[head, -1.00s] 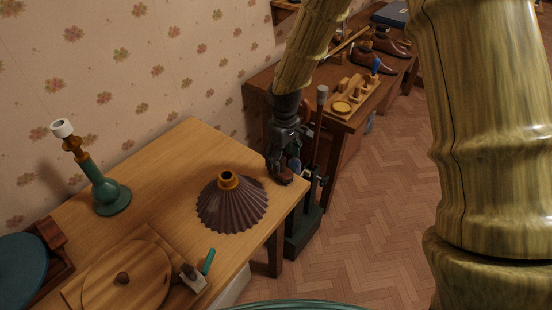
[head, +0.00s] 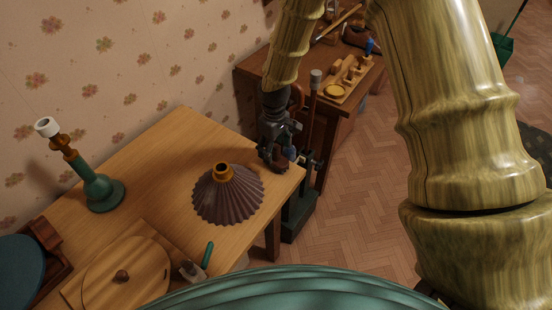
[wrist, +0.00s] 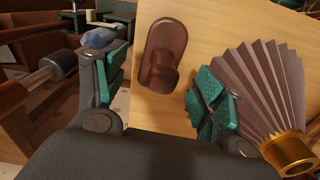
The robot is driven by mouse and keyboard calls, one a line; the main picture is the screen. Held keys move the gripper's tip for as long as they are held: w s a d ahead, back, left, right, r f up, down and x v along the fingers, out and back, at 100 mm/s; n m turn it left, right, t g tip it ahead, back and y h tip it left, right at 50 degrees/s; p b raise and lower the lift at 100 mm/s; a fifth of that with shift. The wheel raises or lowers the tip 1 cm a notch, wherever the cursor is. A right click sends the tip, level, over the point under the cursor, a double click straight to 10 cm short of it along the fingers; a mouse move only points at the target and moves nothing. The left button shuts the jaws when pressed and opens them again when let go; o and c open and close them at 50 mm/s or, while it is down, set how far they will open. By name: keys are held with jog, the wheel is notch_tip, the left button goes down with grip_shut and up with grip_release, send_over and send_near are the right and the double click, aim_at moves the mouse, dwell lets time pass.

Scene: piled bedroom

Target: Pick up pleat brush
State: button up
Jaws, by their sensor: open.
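I cannot tell whether the fingertips are down at the brush's height.
A pleated brown lampshade (head: 228,195) with a brass collar stands close beside the right finger in the wrist view (wrist: 262,85). A green lamp base (head: 100,190), a round wooden board (head: 125,275) and a teal-handled tool (head: 207,255) share the table. A workbench (head: 345,105) stands beyond.

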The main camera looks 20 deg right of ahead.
aim_at(276, 154)
jog(key=shift+s+d+f+p, duration=0.1)
jog(key=shift+s+f+p, duration=0.1)
jog(key=shift+f+p, duration=0.4)
jog(key=shift+s+d+f+p, duration=0.15)
jog(key=shift+f+p, duration=0.15)
jog(key=shift+f, duration=1.65)
jog(key=shift+c, duration=0.4)
jog(key=c, duration=1.1)
jog(key=shift+w+r, duration=0.1)
jog(key=shift+r, duration=0.1)
jog(key=shift+r+b, duration=0.45)
jog(key=shift+r, duration=0.4)
jog(key=shift+s+r+b, duration=0.3)
jog(key=shift+r+b, duration=0.15)
jog(key=shift+r, duration=0.25)
jog(key=s+d+r+b, duration=0.1)
jog(key=s+b, duration=0.3)
jog(key=s, duration=1.1)
jog(key=shift+s+d+r, duration=0.15)
jog(key=shift+s+r, duration=0.05)
jog(key=shift+r, duration=0.1)
